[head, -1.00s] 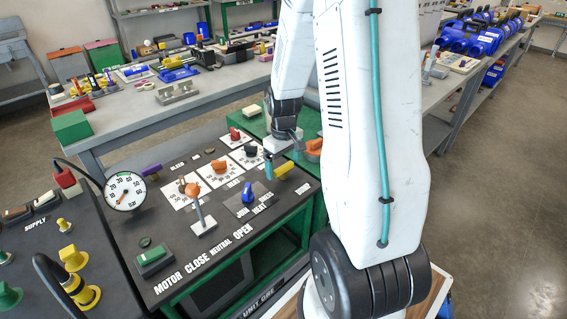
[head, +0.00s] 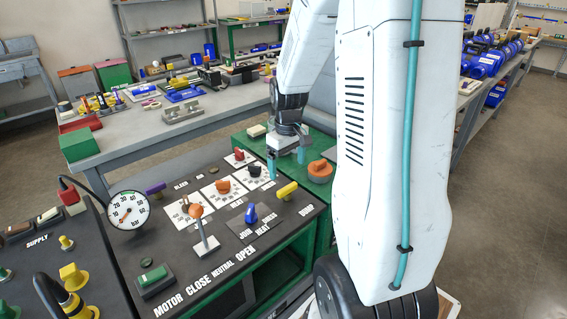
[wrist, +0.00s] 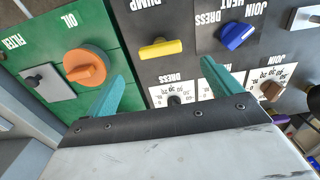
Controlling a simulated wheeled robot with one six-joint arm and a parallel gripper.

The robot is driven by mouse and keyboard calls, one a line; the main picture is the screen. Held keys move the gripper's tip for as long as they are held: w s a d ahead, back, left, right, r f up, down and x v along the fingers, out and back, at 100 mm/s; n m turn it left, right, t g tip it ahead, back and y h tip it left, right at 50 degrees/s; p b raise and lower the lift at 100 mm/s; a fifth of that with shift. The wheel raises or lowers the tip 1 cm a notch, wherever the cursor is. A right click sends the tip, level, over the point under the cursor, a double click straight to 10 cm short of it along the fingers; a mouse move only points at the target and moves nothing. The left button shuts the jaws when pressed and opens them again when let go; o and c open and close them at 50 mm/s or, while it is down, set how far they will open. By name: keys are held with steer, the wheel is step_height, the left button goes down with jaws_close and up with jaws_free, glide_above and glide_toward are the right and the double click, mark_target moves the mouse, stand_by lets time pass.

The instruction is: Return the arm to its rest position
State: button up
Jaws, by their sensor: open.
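My arm (head: 390,160) reaches forward and down over the cart's black control panel (head: 190,265) in the head view. My gripper (head: 286,160) is above the panel's far right edge, near the green section. Its two teal fingers are apart with nothing between them. In the wrist view my gripper (wrist: 163,75) is also open and empty. The yellow handle (wrist: 160,48) shows just beyond the fingers, with the orange knob (wrist: 86,68) to their left and the blue knob (wrist: 237,36) to the right. The fingers look clear of these controls.
A lever with an orange ball (head: 196,211) rises from the panel. A pressure gauge (head: 128,210) stands at its left. A grey workbench (head: 150,135) with tools is behind the cart. Open floor (head: 500,220) lies to the right.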

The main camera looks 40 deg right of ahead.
stand_by(0.3)
steer(key=s+a+r, duration=0.8)
steer(key=s+a, duration=0.1)
steer(key=a, duration=0.1)
steer(key=s+a+r+t, duration=0.1)
steer(key=s+a+r, duration=0.7)
steer(key=s+a, duration=0.2)
steer(key=shift+a, duration=0.6)
steer(key=shift+s, duration=0.1)
stand_by(0.6)
